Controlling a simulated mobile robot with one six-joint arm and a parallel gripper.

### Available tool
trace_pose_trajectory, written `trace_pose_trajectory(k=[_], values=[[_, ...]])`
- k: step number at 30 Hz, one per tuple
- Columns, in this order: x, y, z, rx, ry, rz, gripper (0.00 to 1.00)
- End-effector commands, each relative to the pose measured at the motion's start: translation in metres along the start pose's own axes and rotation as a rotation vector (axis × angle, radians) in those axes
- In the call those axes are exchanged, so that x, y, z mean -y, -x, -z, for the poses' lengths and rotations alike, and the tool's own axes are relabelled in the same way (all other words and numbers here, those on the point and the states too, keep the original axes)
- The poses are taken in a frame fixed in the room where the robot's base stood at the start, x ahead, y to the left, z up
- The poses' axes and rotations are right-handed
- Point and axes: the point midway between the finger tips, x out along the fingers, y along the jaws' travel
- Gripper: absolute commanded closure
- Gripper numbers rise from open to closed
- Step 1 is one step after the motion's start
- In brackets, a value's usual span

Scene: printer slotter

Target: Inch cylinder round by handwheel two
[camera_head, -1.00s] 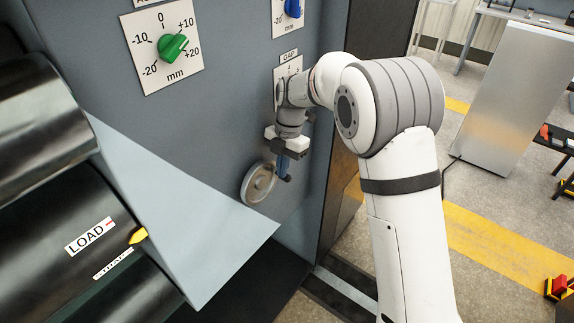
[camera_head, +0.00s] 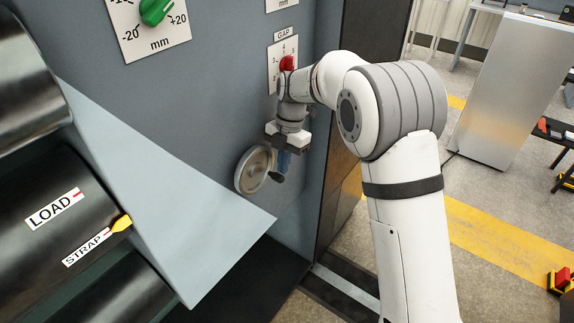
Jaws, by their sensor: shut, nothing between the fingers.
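The grey handwheel (camera_head: 254,169) stands on the blue-grey machine panel below the GAP plate, with a dark handle (camera_head: 277,177) at its right side. My gripper (camera_head: 284,162) points down at the wheel's right edge, just above the handle. Its fingers are shut and appear empty; whether they touch the handle I cannot tell. The black cylinder (camera_head: 40,190) at left carries the labels LOAD (camera_head: 54,209) and STRAP (camera_head: 88,247). The yellow pointer (camera_head: 121,223) has its tip close to the red mark of STRAP; LOAD sits above it.
A red knob (camera_head: 287,63) on the GAP plate (camera_head: 284,48) is close to my wrist. A green knob (camera_head: 156,10) is at upper left. A sloping pale guard (camera_head: 165,190) juts out between cylinder and wheel. Open floor (camera_head: 480,200) lies to the right.

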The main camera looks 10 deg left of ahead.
Motion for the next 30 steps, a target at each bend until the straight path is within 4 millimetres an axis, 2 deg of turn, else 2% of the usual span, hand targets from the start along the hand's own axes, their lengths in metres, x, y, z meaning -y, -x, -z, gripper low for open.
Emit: trace_pose_trajectory(k=[19, 23, 30], values=[[-0.001, 0.002, 0.0, 0.001, 0.001, -0.001, 1.0], [-0.001, 0.019, 0.0, 0.003, 0.001, -0.004, 1.0], [0.0, 0.059, 0.002, 0.002, 0.001, -0.002, 1.0]])
